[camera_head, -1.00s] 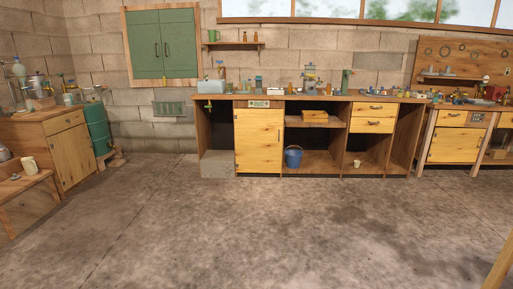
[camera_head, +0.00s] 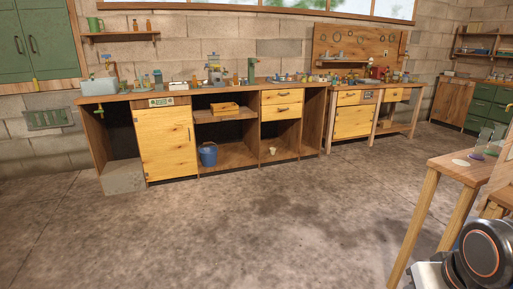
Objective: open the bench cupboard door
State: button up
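The long wooden bench (camera_head: 222,92) stands along the back wall. Its cupboard door (camera_head: 166,145) is a light yellow wood panel left of the middle, and it looks shut. A small dark upright handle (camera_head: 189,136) shows near its right edge. A label plate (camera_head: 161,102) sits above the door. My gripper is not in view; only a round dark joint of my arm shows at the lower right.
A wooden table (camera_head: 455,168) stands close at the right. A grey block (camera_head: 123,176) stands left of the door. The concrete floor (camera_head: 230,220) before the bench is clear.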

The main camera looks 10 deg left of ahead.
aim_at(166, 138)
jog(key=i+j, duration=0.35)
jog(key=i+j+u, duration=0.1)
jog(key=i+j, duration=0.2)
jog(key=i, duration=0.25)
jog(key=i+j, duration=0.3)
jog(key=i, duration=0.15)
jog(key=i+j+u, duration=0.1)
jog(key=i+j, duration=0.2)
jog(key=i, duration=0.15)
jog(key=i+j, duration=0.25)
jog(key=i, duration=0.2)
jog(key=i+j+u, duration=0.1)
jog(key=i+j, duration=0.15)
jog(key=i, duration=0.25)
jog(key=i+j, duration=0.25)
jog(key=i, duration=0.2)
